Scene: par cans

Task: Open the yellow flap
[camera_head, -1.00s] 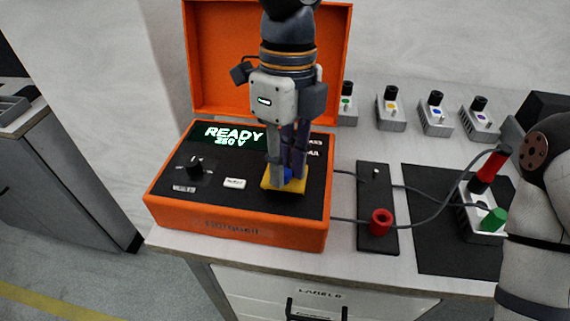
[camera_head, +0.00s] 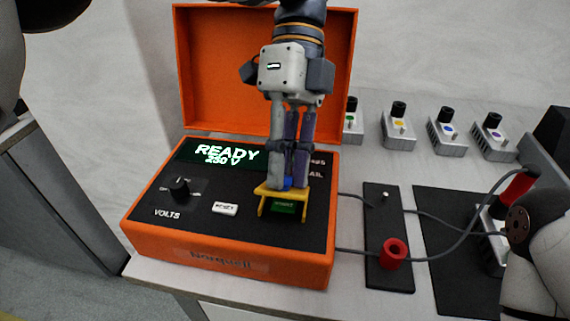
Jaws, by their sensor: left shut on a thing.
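The yellow flap (camera_head: 266,192) is on the front right of the orange tester's black panel. It is tilted up off the panel, and a green button (camera_head: 284,208) shows beneath its raised frame. A small blue piece (camera_head: 288,183) shows at the flap, between my fingers. My left gripper (camera_head: 287,183) comes down from above and is shut on the flap at this blue piece; the exact contact is partly hidden by the fingers. My right gripper is not in view; only part of that arm shows at the right edge.
The orange tester (camera_head: 230,262) has its lid (camera_head: 215,75) open behind my left gripper. A black plate with a red socket (camera_head: 394,252) stands to its right, with grey cables. Several small boxes (camera_head: 398,130) line the back of the bench. A red probe (camera_head: 516,187) is near my right arm.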

